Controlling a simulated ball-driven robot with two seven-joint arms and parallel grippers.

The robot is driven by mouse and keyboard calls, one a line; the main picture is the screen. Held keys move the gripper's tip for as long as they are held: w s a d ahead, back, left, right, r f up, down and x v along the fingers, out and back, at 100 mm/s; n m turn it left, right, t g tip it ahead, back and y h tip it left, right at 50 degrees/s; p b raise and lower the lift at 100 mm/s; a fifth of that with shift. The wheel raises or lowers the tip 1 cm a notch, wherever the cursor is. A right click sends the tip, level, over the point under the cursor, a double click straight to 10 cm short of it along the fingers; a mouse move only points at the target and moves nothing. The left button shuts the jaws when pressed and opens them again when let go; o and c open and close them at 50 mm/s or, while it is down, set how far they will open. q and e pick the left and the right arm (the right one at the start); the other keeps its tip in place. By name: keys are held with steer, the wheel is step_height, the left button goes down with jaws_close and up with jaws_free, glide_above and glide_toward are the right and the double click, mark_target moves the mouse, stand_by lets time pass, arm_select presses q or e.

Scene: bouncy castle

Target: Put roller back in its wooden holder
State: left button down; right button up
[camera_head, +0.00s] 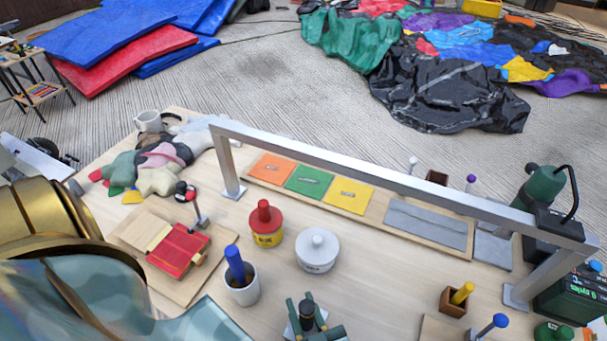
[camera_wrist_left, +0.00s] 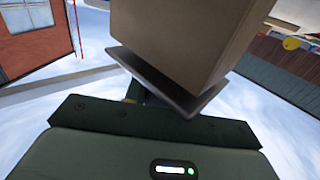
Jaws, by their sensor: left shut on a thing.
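My left gripper (camera_head: 308,318) shows in the head view at the bottom middle, low over the table, with dark green parts around a dark round-ended thing (camera_head: 307,306). I cannot tell if that thing is the roller. In the left wrist view, a tan block (camera_wrist_left: 190,35) and a dark plate (camera_wrist_left: 170,85) stand before the green gripper body; what they belong to is unclear. A small wooden block (camera_head: 455,305) at the right holds a yellow-handled tool (camera_head: 463,293). A small brown wooden box (camera_head: 437,177) with a dark opening stands farther back. My right gripper is not in view.
A metal bar frame (camera_head: 380,172) crosses the table. Nearby are a cup (camera_head: 243,290) with a blue handle, a red-topped pot (camera_head: 266,238), a white pot (camera_head: 318,262) and a blue-knobbed tool (camera_head: 500,321). A green and black device (camera_head: 570,300) stands at the right.

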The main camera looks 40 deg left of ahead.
arm_select(q)
steer(key=shift+s+f, duration=0.2)
steer(key=shift+f, duration=0.05)
steer(key=shift+a+f, duration=0.1)
